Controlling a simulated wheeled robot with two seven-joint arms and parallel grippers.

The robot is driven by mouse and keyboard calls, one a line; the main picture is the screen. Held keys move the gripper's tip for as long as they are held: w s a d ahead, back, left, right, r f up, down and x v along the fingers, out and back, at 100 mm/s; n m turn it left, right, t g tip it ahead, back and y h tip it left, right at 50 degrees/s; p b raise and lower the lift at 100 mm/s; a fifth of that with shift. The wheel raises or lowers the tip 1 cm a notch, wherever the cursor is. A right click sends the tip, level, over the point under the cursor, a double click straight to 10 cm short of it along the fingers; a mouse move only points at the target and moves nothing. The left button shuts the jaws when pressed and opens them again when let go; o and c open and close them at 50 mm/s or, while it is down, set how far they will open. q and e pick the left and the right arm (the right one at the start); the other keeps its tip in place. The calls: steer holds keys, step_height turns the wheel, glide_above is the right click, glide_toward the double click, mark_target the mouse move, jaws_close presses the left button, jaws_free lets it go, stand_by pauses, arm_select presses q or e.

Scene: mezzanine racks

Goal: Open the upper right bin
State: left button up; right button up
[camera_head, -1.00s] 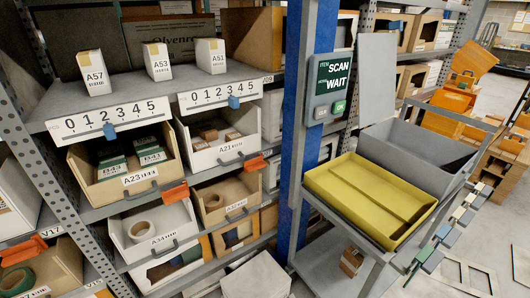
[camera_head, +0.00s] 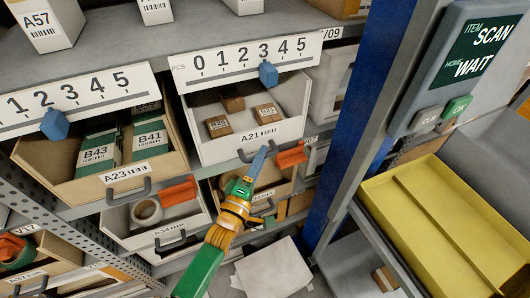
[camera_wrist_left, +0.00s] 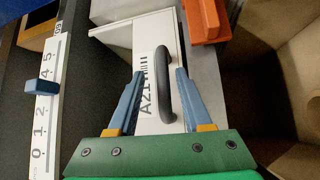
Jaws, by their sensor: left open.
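The upper right bin A21 (camera_head: 250,138) is white and sits under the shelf edge, its open top showing small brown boxes (camera_head: 218,126) inside. Its dark handle (camera_head: 258,152) is on the front, beside the A21 label. My left gripper (camera_head: 264,158) is at this handle, its arm rising from below. In the left wrist view, the open fingers (camera_wrist_left: 160,74) stand on either side of the dark handle (camera_wrist_left: 164,88), with gaps visible. The bin front (camera_wrist_left: 148,45) lies just beyond. My right gripper is in neither view.
Bin A23 (camera_head: 95,184) with green boxes is to the left. An orange clip (camera_head: 292,156) sticks out close to the right of the handle. Lower bins, one with a tape roll (camera_head: 146,212), lie beneath. A blue post (camera_head: 345,120) and yellow tray (camera_head: 440,225) are at right.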

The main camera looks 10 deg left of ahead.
arm_select(q)
steer(key=shift+w+d+f, duration=0.1)
steer(key=shift+w, duration=0.9)
steer(key=shift+s, duration=0.15)
jaws_close()
steer(key=shift+r, duration=0.2)
